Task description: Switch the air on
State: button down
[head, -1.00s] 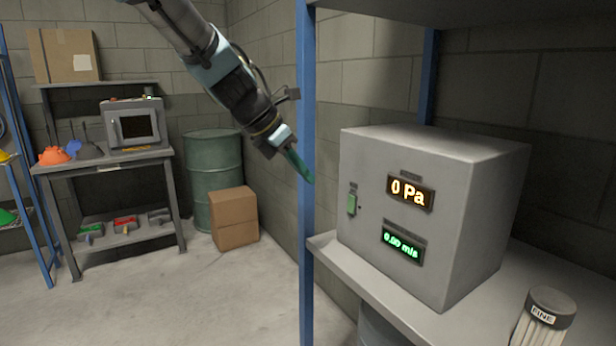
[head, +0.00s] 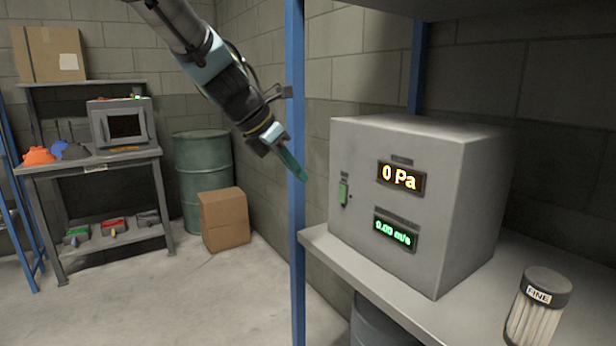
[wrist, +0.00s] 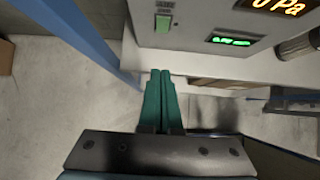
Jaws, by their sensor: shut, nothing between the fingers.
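A grey box (head: 440,225) stands on the shelf at the right in the head view. Its front has a green rocker switch (head: 343,193) at the left, an amber display (head: 401,178) reading 0 Pa, and a green display (head: 395,232) reading 0.00 m/s. My gripper (head: 301,177) is shut and empty, in the air left of the box and apart from it. In the wrist view its green fingers (wrist: 160,72) lie together, and the switch (wrist: 164,23) shows ahead of them. The gripper overlaps the blue post in the head view.
A blue shelf post (head: 297,255) stands just left of the box. A filter labelled FINE (head: 538,310) stands on the shelf (head: 455,318) at the right. A green drum (head: 203,165), cardboard box (head: 224,220) and workbench (head: 95,165) are farther back.

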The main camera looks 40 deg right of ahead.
aim_at(340, 202)
jog(key=d+f+p, duration=0.2)
jog(key=d+f, duration=0.5)
jog(key=d, duration=0.2)
jog(key=shift+s, duration=0.3)
jog(key=shift+d+p, duration=0.2)
jog(key=shift+p, duration=0.2)
jog(key=shift+d+f, duration=0.1)
jog(key=shift+f, duration=0.05)
